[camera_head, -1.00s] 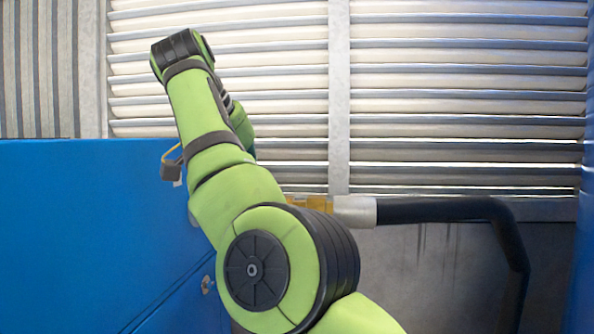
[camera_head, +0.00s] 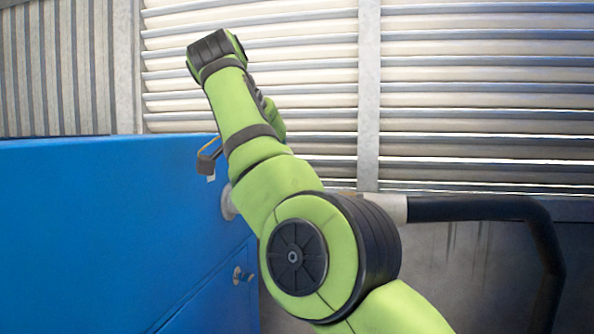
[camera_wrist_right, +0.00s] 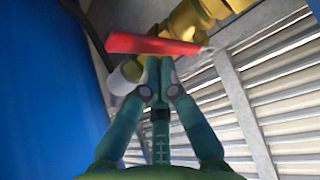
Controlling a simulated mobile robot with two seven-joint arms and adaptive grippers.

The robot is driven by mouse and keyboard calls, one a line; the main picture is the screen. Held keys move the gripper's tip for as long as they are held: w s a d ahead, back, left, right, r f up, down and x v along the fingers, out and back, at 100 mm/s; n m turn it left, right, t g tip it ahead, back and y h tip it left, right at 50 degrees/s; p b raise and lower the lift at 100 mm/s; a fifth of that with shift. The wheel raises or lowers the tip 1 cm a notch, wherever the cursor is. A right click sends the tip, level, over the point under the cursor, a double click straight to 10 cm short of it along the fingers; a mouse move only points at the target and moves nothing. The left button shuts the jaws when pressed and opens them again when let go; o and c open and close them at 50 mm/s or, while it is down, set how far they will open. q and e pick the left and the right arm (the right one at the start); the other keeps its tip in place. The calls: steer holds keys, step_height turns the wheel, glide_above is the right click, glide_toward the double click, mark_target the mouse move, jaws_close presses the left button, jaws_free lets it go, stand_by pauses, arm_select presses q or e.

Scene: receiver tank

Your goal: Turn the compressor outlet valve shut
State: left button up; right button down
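The outlet valve shows in the right wrist view as a red lever handle (camera_wrist_right: 152,44) beside a yellow brass body (camera_wrist_right: 192,20). My right gripper (camera_wrist_right: 159,62) has its two teal fingers together, with the tips at the lower edge of the red handle. I cannot tell whether the tips touch it; nothing shows between them. In the head view my green right arm crosses the middle and hides the red handle, its own gripper and nearly all the brass. My left gripper is in neither view.
A blue cabinet (camera_head: 100,220) fills the left, with a small latch (camera_head: 243,275) and a hanging tag (camera_head: 206,163). A black hose (camera_head: 475,208) with a pale metal fitting (camera_head: 394,207) runs right from behind my arm. A louvred wall (camera_head: 480,100) stands behind.

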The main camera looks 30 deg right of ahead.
steer(key=shift+w+d, duration=0.1)
steer(key=shift+w, duration=0.3)
steer(key=shift+f, duration=0.1)
